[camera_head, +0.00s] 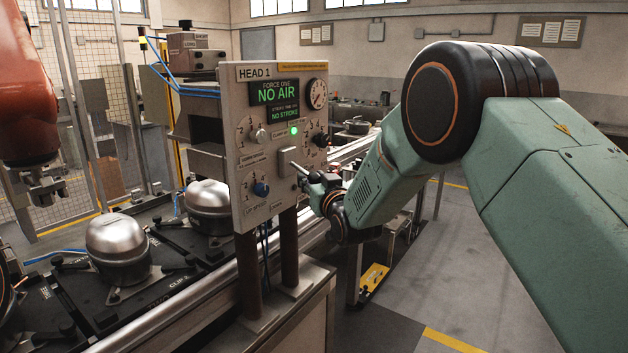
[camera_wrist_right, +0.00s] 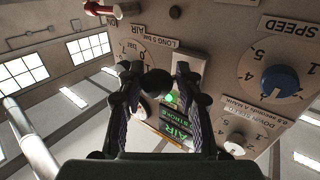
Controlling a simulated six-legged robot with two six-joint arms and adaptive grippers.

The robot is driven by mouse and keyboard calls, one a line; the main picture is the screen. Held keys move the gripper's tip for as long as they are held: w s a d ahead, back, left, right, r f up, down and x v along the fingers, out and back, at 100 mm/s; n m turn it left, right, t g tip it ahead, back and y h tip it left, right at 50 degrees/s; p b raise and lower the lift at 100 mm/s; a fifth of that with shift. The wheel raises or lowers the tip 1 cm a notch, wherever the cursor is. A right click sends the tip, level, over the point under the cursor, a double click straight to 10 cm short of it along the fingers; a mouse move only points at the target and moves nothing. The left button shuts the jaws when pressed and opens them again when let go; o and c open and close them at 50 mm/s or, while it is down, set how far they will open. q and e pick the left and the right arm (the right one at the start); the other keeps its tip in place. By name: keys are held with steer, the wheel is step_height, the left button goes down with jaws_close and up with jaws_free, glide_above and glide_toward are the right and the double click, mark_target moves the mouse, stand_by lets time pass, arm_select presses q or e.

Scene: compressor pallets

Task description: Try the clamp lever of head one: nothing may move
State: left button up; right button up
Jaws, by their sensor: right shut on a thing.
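The head one panel (camera_head: 262,150) is a grey upright plate labelled HEAD 1, with dials and a display reading NO AIR. A green lamp (camera_head: 294,131) is lit on it. The clamp lever (camera_head: 299,168) sticks out at the panel's lower right side. My right gripper (camera_head: 312,182) is at the lever, and in the right wrist view its fingers (camera_wrist_right: 157,76) are shut around the lever's round black knob (camera_wrist_right: 155,84). The fingers hide part of the lever, so its exact tilt cannot be told. My left gripper is out of view.
Silver-domed compressors (camera_head: 118,240) stand on black pallets along the conveyor left of the panel. An orange robot arm (camera_head: 24,90) hangs at the far left. The floor at right is open.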

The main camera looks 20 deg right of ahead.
steer(key=shift+w+d+r, duration=0.1)
steer(key=shift+d+r, duration=0.15)
steer(key=shift+r, duration=0.05)
jaws_close()
